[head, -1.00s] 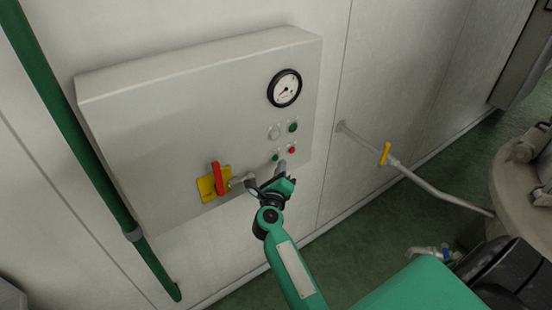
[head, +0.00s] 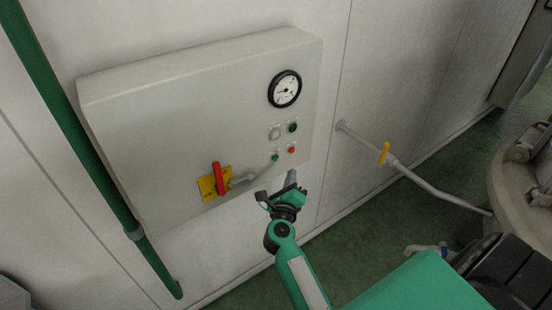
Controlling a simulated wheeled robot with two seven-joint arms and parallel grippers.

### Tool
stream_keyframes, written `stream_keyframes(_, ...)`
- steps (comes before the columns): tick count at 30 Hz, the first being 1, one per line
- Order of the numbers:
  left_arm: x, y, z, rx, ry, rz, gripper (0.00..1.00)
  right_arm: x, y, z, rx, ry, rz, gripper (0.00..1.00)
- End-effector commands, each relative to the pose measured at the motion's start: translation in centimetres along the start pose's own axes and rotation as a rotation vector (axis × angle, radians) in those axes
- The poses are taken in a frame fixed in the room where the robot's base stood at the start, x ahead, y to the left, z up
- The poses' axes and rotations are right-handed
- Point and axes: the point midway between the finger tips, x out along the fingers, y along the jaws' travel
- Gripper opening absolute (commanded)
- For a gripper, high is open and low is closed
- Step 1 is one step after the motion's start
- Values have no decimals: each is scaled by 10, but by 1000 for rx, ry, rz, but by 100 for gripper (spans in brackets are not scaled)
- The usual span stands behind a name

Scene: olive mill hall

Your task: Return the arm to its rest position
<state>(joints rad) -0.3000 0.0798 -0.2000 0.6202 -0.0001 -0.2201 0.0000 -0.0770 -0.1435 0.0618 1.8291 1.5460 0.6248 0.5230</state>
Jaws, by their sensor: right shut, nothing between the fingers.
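My right arm comes up from the bottom of the head view, green with dark joints. Its gripper (head: 279,186) is shut and empty, just below and in front of the lower right edge of the grey control box (head: 170,130). The gripper looks apart from the box and its controls. On the box a red handle (head: 218,178) stands nearly upright on a yellow plate (head: 207,187), left of the gripper. My left gripper is not in view.
The box also carries a round gauge (head: 285,88) and several small buttons or lamps. A green pipe (head: 80,140) runs down the wall at left. A pipe with a yellow valve handle (head: 384,153) leaves the wall at right. Rounded machinery (head: 505,190) stands at the right edge.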

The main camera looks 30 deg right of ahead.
Motion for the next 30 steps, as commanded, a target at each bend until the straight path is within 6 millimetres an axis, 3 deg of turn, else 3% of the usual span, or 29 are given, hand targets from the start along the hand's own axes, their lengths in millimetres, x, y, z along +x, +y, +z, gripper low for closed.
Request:
stream_keyframes(16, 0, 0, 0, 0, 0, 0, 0, 0, 0, 0, 0, 0, 0, 0)
stream_keyframes(20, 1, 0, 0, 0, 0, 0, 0, -2, 14, -4, -58, -19, 17, 0)
stream_keyframes(23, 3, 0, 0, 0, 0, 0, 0, -12, 52, -16, -230, -81, 69, 0)
stream_keyframes(26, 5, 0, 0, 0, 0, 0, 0, -34, 113, -40, -494, -189, 162, 0)
stream_keyframes(30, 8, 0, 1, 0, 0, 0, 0, -81, 197, -89, -864, -375, 314, 0)
